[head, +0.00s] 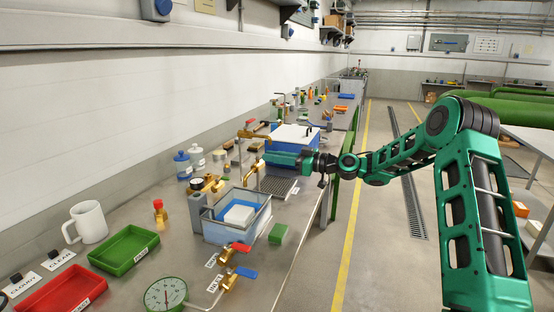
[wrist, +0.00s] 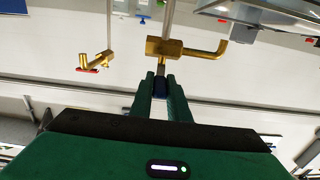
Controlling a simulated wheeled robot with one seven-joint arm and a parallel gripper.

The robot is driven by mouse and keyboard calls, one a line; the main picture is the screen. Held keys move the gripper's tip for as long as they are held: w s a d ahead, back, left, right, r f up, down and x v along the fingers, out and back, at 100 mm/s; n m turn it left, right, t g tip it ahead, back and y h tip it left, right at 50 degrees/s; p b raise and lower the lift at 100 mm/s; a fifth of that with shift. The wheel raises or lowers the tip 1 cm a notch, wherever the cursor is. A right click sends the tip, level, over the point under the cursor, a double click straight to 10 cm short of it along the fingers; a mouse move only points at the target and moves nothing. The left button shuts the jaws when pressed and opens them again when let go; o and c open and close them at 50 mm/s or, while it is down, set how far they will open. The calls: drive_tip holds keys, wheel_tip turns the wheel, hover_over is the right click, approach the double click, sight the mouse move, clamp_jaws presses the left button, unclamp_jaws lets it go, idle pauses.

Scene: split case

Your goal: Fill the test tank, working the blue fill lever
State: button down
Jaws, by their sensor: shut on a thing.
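My gripper (wrist: 160,85) is shut on the dark blue lever (wrist: 160,88) of a brass tap (wrist: 165,47) with a curved spout. The fingers cover much of the lever. In the head view my gripper (head: 268,154) reaches left over the bench beside brass taps (head: 254,133), and the lever is hidden there. A clear-walled tank (head: 226,231) with a white block (head: 239,215) inside stands nearer on the bench; its water level cannot be told. A blue tank with a white lid (head: 296,136) stands behind my gripper. I cannot tell which is the test tank.
A second brass tap with a red lever (wrist: 88,69) is beside the held one. The aisle at right is clear.

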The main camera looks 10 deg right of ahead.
drive_tip(key=shift+w+d+f, duration=0.1)
drive_tip(key=shift+w+d, duration=0.05)
drive_tip(key=c, duration=1.7)
unclamp_jaws()
drive_tip(key=shift+w, duration=0.1)
drive_tip(key=shift+d, duration=0.1)
drive_tip(key=v, duration=1)
drive_tip(key=shift+s+d+f, duration=0.1)
drive_tip(key=shift+s+d, duration=0.1)
drive_tip(key=shift+s, duration=0.05)
